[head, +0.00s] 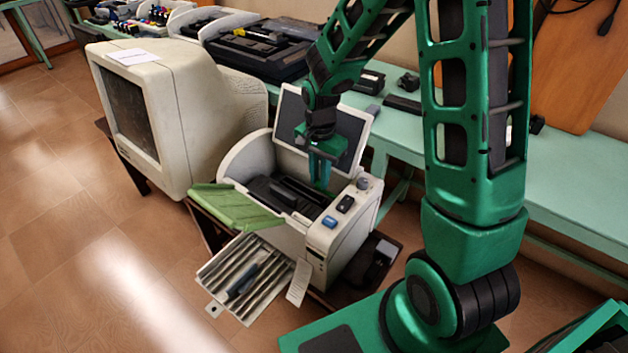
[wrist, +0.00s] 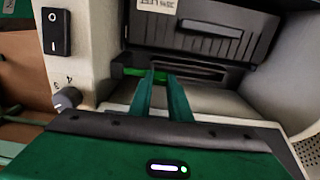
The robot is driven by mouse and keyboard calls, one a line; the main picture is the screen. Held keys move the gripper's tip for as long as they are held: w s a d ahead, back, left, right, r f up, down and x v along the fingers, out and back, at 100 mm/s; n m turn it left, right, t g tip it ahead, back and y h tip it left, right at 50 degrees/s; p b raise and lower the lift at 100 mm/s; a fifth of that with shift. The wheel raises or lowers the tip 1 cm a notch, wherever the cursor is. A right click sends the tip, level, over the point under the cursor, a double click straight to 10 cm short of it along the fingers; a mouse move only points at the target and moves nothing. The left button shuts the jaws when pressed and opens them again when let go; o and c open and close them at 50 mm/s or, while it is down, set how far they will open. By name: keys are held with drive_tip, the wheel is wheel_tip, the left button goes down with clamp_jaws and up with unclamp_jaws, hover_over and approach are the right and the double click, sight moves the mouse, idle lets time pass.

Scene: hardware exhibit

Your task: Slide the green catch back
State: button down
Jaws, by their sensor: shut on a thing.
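The green catch (wrist: 134,71) shows in the wrist view as a small bright green piece in a dark slot, below the dark printer unit with a white label. My gripper (wrist: 160,76) reaches into this slot and is shut on the catch. The fingers cover part of the catch. In the head view, my gripper (head: 320,182) points down into the open top of the beige printer (head: 338,245), and the catch is hidden there.
A rocker switch (wrist: 55,30) and a grey knob (wrist: 67,98) sit left of my fingers. The printer's lid (head: 290,112) stands raised behind my gripper. A green flap (head: 236,208) and ridged tray (head: 222,272) stick out in front. A large monitor (head: 180,105) stands at left.

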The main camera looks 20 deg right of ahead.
sight(318, 180)
drive_tip(key=shift+w+a+r, duration=0.1)
drive_tip(key=shift+w+a, duration=0.05)
drive_tip(key=shift+w, duration=0.05)
drive_tip(key=c, duration=1.6)
unclamp_jaws()
drive_tip(key=shift+w, duration=0.1)
drive_tip(key=shift+c, duration=0.2)
wheel_tip(318, 180, up, 11)
drive_tip(key=shift+f, duration=0.2)
drive_tip(key=s+d+r+n, duration=0.2)
drive_tip(key=s+d, duration=0.2)
drive_tip(key=s, duration=0.5)
drive_tip(key=s+d+r+n, duration=0.2)
drive_tip(key=s+d, duration=0.3)
drive_tip(key=s, duration=0.4)
drive_tip(key=s+d+r+n, duration=0.1)
drive_tip(key=s+d, duration=0.3)
drive_tip(key=s, duration=0.5)
drive_tip(key=shift+d+r+n, duration=0.25)
drive_tip(key=shift+r+n, duration=0.15)
drive_tip(key=shift+r, duration=0.25)
